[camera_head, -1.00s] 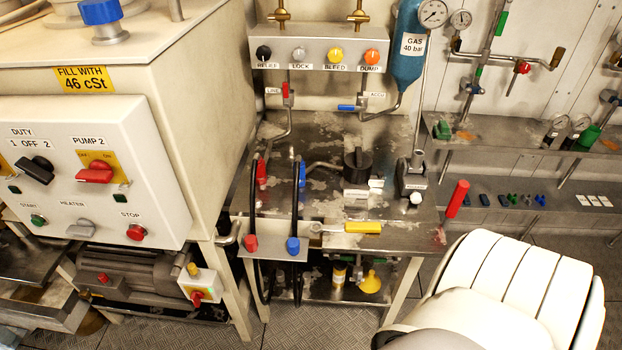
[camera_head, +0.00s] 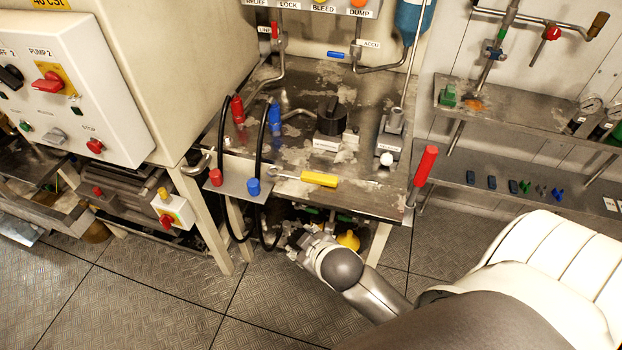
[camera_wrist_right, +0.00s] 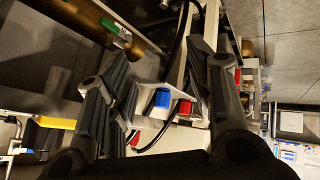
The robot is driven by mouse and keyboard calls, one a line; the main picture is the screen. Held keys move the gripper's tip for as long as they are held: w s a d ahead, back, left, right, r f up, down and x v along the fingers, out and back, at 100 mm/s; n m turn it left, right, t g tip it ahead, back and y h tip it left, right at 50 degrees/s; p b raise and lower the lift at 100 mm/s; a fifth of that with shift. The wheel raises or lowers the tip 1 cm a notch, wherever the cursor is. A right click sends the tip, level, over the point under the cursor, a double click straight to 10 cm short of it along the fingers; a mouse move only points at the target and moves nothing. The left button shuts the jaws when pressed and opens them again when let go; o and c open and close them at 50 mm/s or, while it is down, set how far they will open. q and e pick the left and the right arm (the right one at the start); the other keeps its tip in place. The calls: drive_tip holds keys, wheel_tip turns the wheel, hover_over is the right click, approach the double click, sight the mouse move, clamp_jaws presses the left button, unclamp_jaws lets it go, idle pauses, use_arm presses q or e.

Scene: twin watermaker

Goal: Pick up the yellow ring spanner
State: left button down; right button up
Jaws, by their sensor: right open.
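The yellow ring spanner (camera_head: 318,179) lies on the front of the worn metal bench top (camera_head: 360,207), its yellow handle to the right and metal end to the left. My right gripper (camera_head: 298,243) is below and in front of the bench edge, apart from the spanner. In the right wrist view the right gripper (camera_wrist_right: 160,60) has its fingers spread with nothing held between them. My left gripper is not in view.
A bracket with a red cap (camera_head: 215,177) and a blue cap (camera_head: 253,187) and black hoses stands left of the spanner. A red-handled lever (camera_head: 426,166) rises at the bench's right corner. A yellow funnel (camera_head: 348,240) sits under the bench. Floor at front left is clear.

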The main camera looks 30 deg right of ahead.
drive_tip(key=w+a+r+n+t+y, duration=0.25)
drive_tip(key=w+r+t, duration=0.2)
drive_tip(key=r, duration=0.45)
drive_tip(key=w+a+r+n+t+y, duration=0.1)
drive_tip(key=w+a+r+n+t, duration=0.25)
drive_tip(key=r, duration=0.55)
drive_tip(key=w+a+r+n+t+y, duration=0.1)
drive_tip(key=w+r+n+t+y, duration=0.2)
drive_tip(key=w+r, duration=0.45)
drive_tip(key=s+a+r+n+g+y, duration=0.25)
drive_tip(key=a+n+g+y, duration=0.3)
drive_tip(key=n, duration=0.55)
drive_tip(key=s+a+r+n+g+y, duration=0.2)
drive_tip(key=a+r+n+g+y, duration=0.2)
drive_tip(key=a+n+y, duration=0.5)
drive_tip(key=n+g+h, duration=1)
drive_tip(key=n+h, duration=0.2)
drive_tip(key=h, duration=0.8)
hover_over(312, 175)
wheel_tip(312, 175, down, 18)
drive_tip(key=shift+s+f, duration=0.1)
drive_tip(key=shift+f, duration=0.15)
wheel_tip(312, 175, down, 5)
drive_tip(key=shift+r+p, duration=0.15)
drive_tip(key=shift+p, duration=0.7)
drive_tip(key=shift+f, duration=0.5)
